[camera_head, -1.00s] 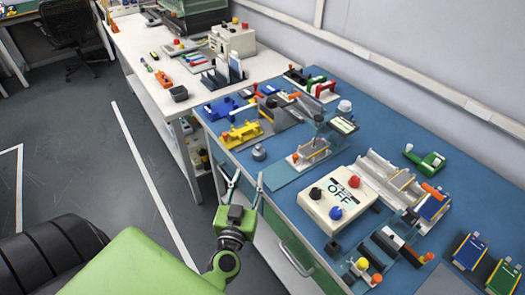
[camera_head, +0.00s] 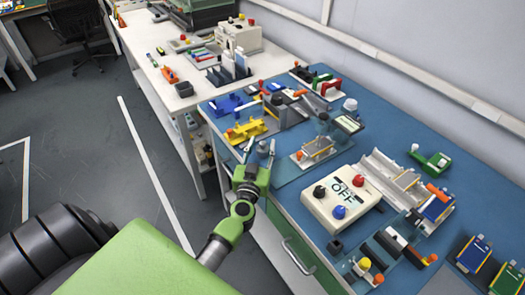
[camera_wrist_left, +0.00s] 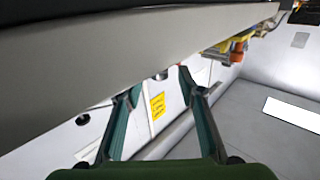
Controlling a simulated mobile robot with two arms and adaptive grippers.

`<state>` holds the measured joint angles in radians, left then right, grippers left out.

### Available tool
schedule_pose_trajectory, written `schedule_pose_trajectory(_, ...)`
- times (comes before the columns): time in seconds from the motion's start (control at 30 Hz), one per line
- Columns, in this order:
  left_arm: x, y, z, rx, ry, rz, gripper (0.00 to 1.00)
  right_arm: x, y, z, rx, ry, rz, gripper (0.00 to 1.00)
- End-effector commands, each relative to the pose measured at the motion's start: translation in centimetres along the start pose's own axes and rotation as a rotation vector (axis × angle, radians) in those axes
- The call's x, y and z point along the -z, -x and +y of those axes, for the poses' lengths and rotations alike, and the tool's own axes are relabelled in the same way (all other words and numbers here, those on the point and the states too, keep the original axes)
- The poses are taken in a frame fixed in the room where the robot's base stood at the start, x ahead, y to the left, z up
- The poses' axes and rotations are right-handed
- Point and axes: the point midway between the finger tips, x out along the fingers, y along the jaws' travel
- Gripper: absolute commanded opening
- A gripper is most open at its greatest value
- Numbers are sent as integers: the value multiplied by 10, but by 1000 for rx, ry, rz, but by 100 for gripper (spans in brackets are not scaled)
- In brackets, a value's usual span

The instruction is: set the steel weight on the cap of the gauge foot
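The steel weight (camera_head: 262,148), a small grey knobbed cylinder, appears to stand near the front-left edge of the blue bench top. My left gripper (camera_head: 260,150) is at that edge, its fingers apart, one on each side of the weight in the head view. I cannot tell whether they touch it. In the left wrist view my left gripper (camera_wrist_left: 160,82) is open, with a small grey piece just showing beyond the fingertips. The gauge foot seems to be part of the clear-plated fixture with a dark round cap (camera_head: 323,117), but I cannot be sure. My right gripper is not in view.
The blue bench top (camera_head: 400,140) holds a yellow fixture (camera_head: 245,132) behind the weight and a cream switch box (camera_head: 341,198) to the right. The bench's front edge lies close under my left gripper. A white bench (camera_head: 150,75) stands farther back.

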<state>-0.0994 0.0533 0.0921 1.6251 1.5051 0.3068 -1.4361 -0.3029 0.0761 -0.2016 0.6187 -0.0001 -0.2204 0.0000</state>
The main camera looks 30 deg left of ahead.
Motion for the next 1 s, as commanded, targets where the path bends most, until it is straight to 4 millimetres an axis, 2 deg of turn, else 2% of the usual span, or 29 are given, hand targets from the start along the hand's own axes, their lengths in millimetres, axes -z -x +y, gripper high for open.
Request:
schedule_pose_trajectory(0.03, 0, -8, 0, 0, -1, 2, 36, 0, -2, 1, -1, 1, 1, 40)
schedule_pose_trajectory(0.13, 0, -17, 0, 0, -1, 1, 36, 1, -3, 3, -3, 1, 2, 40)
schedule_pose_trajectory(0.37, 0, -19, 0, 0, -1, 0, 36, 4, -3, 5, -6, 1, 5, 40)
schedule_pose_trajectory(0.4, 0, -19, 0, 0, -1, 0, 33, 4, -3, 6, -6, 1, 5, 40)
schedule_pose_trajectory(0.53, 0, -18, 0, 0, -1, 0, 0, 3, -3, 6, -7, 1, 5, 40)
schedule_pose_trajectory(1.0, 7, -19, 0, 0, 0, 2, 0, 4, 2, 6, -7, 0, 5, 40)
